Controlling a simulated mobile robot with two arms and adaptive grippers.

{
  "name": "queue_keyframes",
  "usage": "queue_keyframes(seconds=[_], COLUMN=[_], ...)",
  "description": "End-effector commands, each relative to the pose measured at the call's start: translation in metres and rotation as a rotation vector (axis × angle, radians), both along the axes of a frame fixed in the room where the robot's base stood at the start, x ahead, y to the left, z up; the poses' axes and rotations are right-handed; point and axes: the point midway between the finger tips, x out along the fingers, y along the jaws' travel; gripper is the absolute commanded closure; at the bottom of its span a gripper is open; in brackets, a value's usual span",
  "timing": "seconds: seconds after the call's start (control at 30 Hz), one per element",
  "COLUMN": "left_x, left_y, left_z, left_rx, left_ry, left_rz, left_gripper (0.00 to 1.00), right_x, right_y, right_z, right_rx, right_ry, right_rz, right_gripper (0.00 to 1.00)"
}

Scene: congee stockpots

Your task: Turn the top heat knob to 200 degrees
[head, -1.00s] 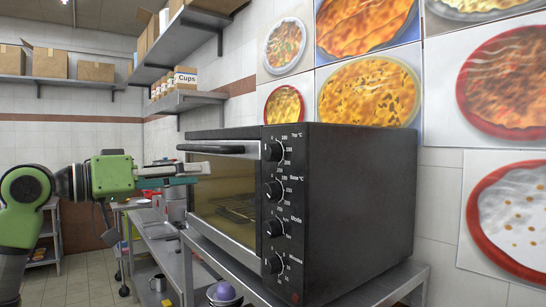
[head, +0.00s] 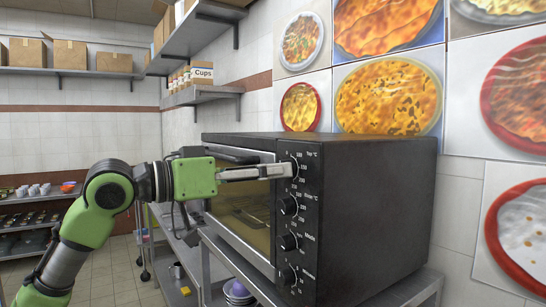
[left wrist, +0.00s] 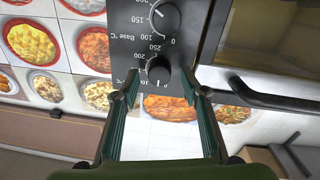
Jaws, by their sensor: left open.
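The black oven (head: 370,210) has a column of dark knobs on its front right panel. In the left wrist view, turned upside down, the top heat knob (left wrist: 158,68) sits between the two fingers of my left gripper (left wrist: 160,76). The fingers are apart, one on each side of it; I cannot tell if they touch it. In the head view my left gripper (head: 287,171) reaches the top of the panel and hides most of that knob. The knob's exact setting is hard to read. My right gripper is not in view.
The base heat knob (head: 289,206) is just below, and it shows in the left wrist view (left wrist: 163,17). The mode knob (head: 289,242) and lowest knob (head: 287,276) are further down. The oven door handle (left wrist: 270,98) is close beside the gripper. The oven stands on a metal table.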

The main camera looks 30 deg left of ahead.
Motion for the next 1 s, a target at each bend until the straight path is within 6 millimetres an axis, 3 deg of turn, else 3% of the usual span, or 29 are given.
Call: queue_keyframes(seconds=[0.47,0.6,1.0], left_x=[0.0110,0.0110,0.0111], left_y=[-0.0059,-0.0058,-0.0053], left_z=[-0.0004,-0.0003,-0.0001], left_rx=[0.000,0.000,0.036], left_ry=[-0.001,-0.001,-0.015], left_rz=[-0.001,-0.001,0.001], left_gripper=[0.59,0.96,0.98], right_x=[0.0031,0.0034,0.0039], right_y=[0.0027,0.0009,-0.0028], right_z=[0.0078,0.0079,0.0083], right_rx=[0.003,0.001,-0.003], right_ry=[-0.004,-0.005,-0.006], right_rz=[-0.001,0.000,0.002], right_gripper=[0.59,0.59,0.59])
